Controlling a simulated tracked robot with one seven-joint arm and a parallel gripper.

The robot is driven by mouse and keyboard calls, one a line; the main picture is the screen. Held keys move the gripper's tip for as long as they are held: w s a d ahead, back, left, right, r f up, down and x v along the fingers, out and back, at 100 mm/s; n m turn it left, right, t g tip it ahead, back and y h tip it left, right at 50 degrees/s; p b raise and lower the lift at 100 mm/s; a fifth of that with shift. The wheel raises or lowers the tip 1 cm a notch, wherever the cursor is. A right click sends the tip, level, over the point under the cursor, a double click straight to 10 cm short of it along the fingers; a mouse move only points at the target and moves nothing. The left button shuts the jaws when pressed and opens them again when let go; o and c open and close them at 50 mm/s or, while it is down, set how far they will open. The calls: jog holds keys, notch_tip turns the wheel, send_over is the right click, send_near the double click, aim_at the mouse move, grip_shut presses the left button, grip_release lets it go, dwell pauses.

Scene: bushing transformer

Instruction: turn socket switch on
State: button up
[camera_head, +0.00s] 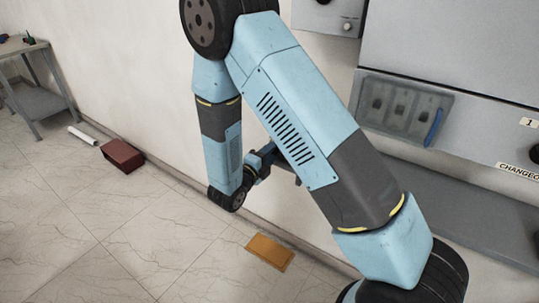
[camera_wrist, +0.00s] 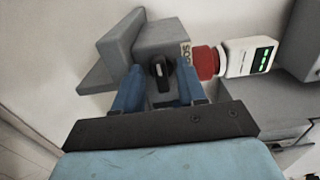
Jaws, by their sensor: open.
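The socket box (camera_wrist: 160,38) is a grey unit on the wall in the wrist view, with part of a label at its right edge. Its switch (camera_wrist: 160,70) is a round black knob with a raised grip that stands roughly upright in the picture. My gripper (camera_wrist: 159,78) is open, with one blue finger on each side of the knob. I cannot tell whether the fingers touch it. In the head view my gripper (camera_head: 268,160) is partly behind my arm, near the wall, and the socket box is hidden.
A red plug (camera_wrist: 207,62) and a white device with green lights (camera_wrist: 248,57) sit right of the socket box. A grey cabinet (camera_head: 455,50) is on the right wall. A dark red box (camera_head: 122,156) and an orange-brown plate (camera_head: 269,251) lie on the floor. The left floor is mostly clear.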

jog(key=shift+c, duration=0.2)
grip_shut()
jog(key=shift+f+m, duration=0.1)
jog(key=shift+m, duration=8.8)
